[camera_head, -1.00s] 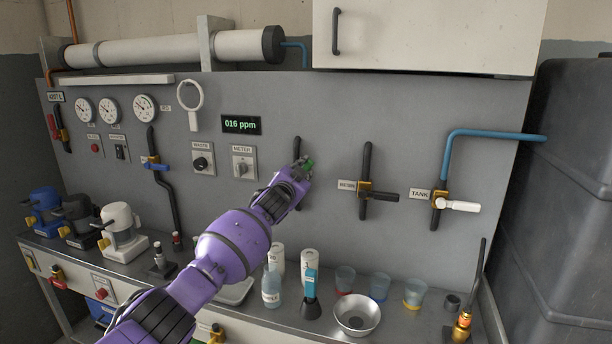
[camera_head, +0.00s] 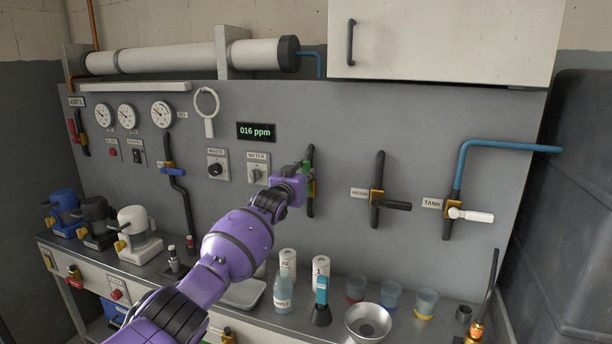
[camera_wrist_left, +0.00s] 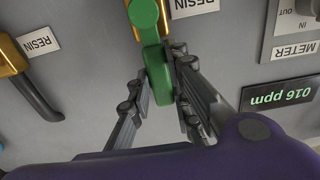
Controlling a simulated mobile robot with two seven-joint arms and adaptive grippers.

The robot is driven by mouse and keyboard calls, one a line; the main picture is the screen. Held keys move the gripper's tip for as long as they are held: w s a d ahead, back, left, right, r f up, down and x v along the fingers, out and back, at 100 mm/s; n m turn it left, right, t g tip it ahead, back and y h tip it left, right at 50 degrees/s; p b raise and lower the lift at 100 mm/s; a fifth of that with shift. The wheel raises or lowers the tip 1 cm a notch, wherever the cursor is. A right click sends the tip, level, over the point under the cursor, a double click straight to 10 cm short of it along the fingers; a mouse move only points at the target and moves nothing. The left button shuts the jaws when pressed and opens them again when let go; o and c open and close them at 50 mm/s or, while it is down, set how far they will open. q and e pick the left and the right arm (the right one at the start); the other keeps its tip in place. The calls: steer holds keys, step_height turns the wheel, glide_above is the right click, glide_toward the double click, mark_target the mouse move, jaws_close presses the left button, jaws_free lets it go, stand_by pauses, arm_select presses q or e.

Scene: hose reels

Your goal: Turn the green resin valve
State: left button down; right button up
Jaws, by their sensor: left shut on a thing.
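The green resin valve (camera_head: 309,167) is on the grey panel, on a dark upright pipe below and right of the "016 ppm" display. My left gripper (camera_head: 303,182) is at it and hides much of it in the head view. In the left wrist view the green handle (camera_wrist_left: 158,75) runs down from its round hub between the fingers of my left gripper (camera_wrist_left: 161,85). The gripper is shut on this handle. A "RESIN" label is beside the hub. My right gripper is not in view.
To the right are a valve with a black handle (camera_head: 397,205) and the tank valve with a white handle (camera_head: 470,215). The meter switch (camera_head: 257,170) is close on the left. Bottles, cups and a metal bowl (camera_head: 367,322) stand on the bench below.

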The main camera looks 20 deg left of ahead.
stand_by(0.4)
arm_select(q)
steer(key=c, duration=1.6)
jaws_free()
steer(key=s, duration=1.2)
steer(key=shift+a, duration=0.2)
